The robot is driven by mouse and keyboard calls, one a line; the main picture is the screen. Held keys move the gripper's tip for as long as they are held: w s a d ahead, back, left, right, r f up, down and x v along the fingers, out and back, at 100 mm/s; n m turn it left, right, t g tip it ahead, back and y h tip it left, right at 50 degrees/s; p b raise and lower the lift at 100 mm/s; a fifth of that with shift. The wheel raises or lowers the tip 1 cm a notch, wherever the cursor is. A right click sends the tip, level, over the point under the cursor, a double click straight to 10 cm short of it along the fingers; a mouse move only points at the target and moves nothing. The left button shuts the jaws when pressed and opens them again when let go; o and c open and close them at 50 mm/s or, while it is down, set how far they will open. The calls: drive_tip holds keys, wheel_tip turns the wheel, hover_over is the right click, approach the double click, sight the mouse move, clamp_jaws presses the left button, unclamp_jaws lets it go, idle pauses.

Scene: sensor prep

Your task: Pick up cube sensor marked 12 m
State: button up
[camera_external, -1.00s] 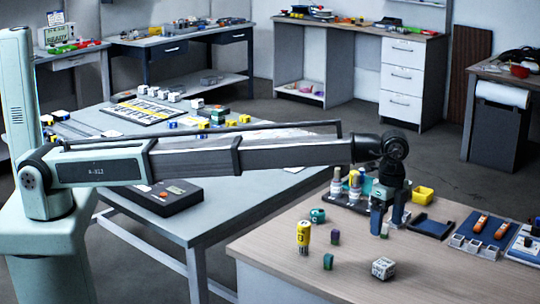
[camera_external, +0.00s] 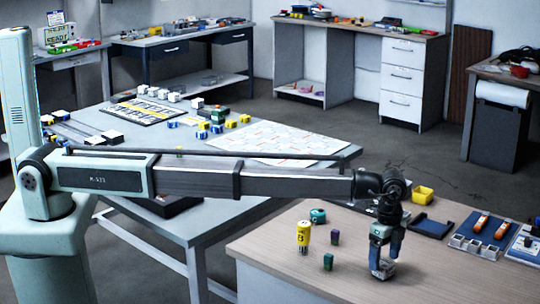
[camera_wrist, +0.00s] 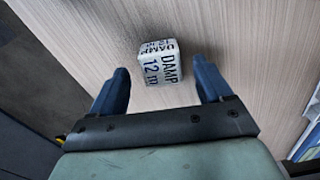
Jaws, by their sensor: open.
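The white cube sensor (camera_wrist: 160,63) stands on the wooden table. In the wrist view its faces read "DAMP" and "12 m". My gripper (camera_wrist: 160,82) is open, with its two blue fingers apart on either side of the cube's near part. The cube lies between and slightly beyond the fingertips, and no contact shows. In the external view my gripper (camera_external: 382,265) points down at the table, and the cube (camera_external: 385,269) is mostly hidden behind and between the fingers.
On the same table a yellow cylinder (camera_external: 303,237), a purple block (camera_external: 335,237), a green block (camera_external: 328,261) and a teal piece (camera_external: 317,215) stand to the left. The table's front is clear.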

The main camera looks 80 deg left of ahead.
sight(384, 262)
drive_tip(key=shift+w+f, duration=0.1)
drive_tip(key=shift+f, duration=1.45)
drive_tip(key=shift+c, duration=0.3)
drive_tip(key=c, duration=1)
drive_tip(key=shift+r, duration=0.15)
